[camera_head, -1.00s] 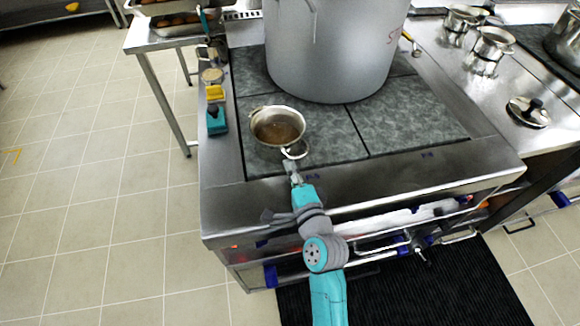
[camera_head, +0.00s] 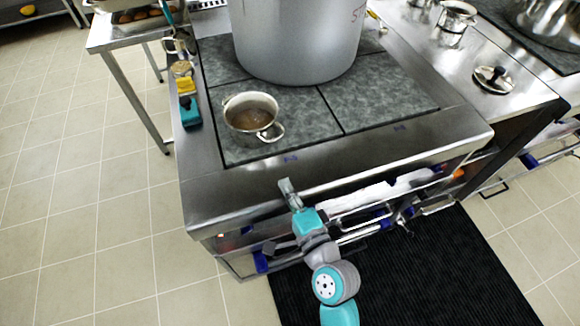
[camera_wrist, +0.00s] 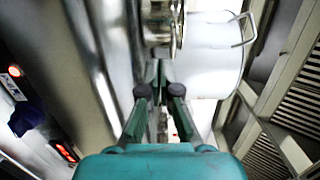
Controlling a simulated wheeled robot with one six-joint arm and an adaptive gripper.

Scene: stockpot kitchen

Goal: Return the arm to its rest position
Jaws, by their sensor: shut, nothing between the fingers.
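My gripper (camera_head: 288,186) is at the front edge of the stove in the head view, in front of and apart from the small pot. In the wrist view my gripper (camera_wrist: 160,78) shows its two fingers together, with nothing held between them. My arm reaches up from the bottom of the head view, bent over the dark mat. The small two-handled pot (camera_head: 252,117) holds a brown liquid and stands upright on the front left of the cooktop.
A large stockpot (camera_head: 297,40) stands at the back of the stove (camera_head: 330,170). A yellow and teal item (camera_head: 189,112) lies on its left ledge. Oven handles and knobs line its front. A black mat (camera_head: 430,270) covers the floor there. The tiled floor (camera_head: 90,220) at left is clear.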

